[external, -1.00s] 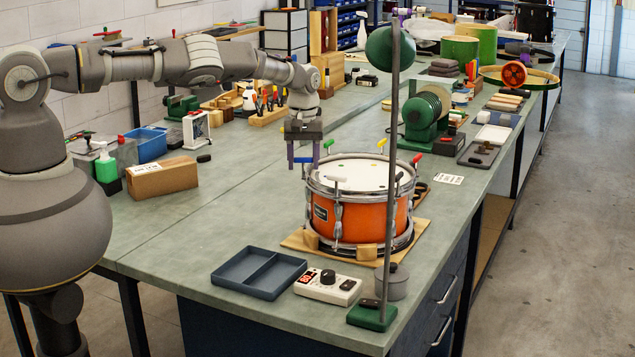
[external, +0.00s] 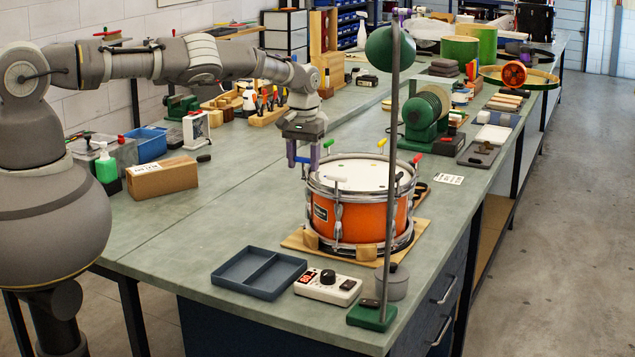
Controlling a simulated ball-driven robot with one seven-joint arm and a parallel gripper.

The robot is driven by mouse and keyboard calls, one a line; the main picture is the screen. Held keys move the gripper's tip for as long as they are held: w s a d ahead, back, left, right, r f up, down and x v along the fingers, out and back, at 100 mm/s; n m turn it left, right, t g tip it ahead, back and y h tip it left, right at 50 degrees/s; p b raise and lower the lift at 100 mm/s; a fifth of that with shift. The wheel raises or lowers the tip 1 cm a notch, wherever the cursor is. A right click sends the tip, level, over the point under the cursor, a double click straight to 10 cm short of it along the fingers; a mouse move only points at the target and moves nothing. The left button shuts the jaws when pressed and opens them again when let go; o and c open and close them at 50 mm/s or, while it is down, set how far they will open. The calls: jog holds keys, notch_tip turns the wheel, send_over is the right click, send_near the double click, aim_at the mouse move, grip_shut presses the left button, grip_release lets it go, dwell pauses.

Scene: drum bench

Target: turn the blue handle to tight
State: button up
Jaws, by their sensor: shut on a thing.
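The orange drum (external: 350,219) with a white head stands on a wooden board near the front of the bench. Coloured handles stand around its rim. The blue handle (external: 302,160) is at the rim's far left, small and largely hidden by my fingers. My gripper (external: 303,166) points down there, its fingers shut on the blue handle. The wrist is turned at an angle above the rim. How tight the handle is cannot be told.
A dark tray (external: 258,273) and a white meter (external: 327,287) lie in front.

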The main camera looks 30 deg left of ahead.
jog(key=shift+w+r, duration=0.1)
jog(key=shift+r, duration=0.05)
jog(key=o, duration=1)
jog(key=shift+o, duration=0.2)
notch_tip(320, 180, up, 8)
jog(key=shift+f, duration=0.2)
